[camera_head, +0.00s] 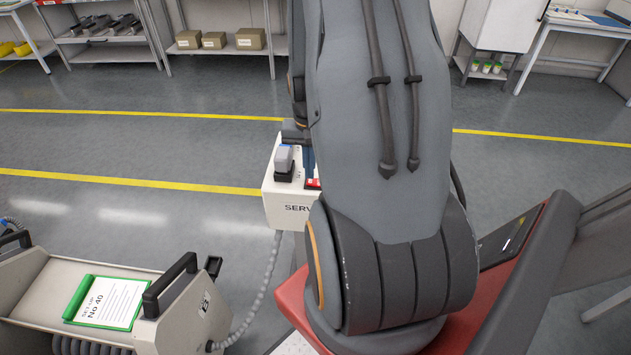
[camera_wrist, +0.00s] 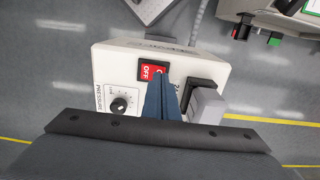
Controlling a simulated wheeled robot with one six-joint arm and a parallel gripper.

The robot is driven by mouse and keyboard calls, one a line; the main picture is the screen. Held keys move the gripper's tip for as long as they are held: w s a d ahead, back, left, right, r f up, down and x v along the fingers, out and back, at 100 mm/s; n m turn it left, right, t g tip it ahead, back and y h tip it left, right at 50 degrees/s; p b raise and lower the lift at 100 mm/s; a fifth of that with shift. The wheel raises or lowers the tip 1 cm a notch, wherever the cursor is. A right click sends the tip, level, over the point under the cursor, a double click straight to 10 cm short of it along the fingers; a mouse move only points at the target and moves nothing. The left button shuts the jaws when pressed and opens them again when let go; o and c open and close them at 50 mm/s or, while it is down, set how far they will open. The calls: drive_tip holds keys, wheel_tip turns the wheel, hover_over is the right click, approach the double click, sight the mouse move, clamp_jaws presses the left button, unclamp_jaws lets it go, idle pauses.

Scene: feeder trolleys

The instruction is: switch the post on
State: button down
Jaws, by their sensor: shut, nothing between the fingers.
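The service post (camera_head: 291,209) is a pale box marked "SERV…", left of my arm in the head view; my arm hides its right part. My gripper (camera_wrist: 162,82) is shut and empty. Its blue fingertips lie over the right end of the switch and hide part of it. I cannot tell whether they touch it. A bit of the gripper (camera_head: 309,160) shows in the head view above the red of the switch (camera_head: 313,184).
A pressure knob (camera_wrist: 119,105) sits left of the fingers. A grey plug (camera_wrist: 207,105) in a black socket stands close on their right. A hose (camera_head: 262,285) runs from the post to a trolley (camera_head: 190,315) with a green-framed card (camera_head: 105,302). Open floor lies behind the post.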

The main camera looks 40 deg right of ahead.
drive_tip(key=shift+f+b, duration=0.45)
drive_tip(key=shift+f, duration=0.4)
idle(0.5)
drive_tip(key=shift+r, duration=0.1)
wheel_tip(320, 180, up, 7)
drive_tip(key=p, duration=0.5)
drive_tip(key=shift+p, duration=0.35)
drive_tip(key=shift+a, duration=0.1)
idle(0.4)
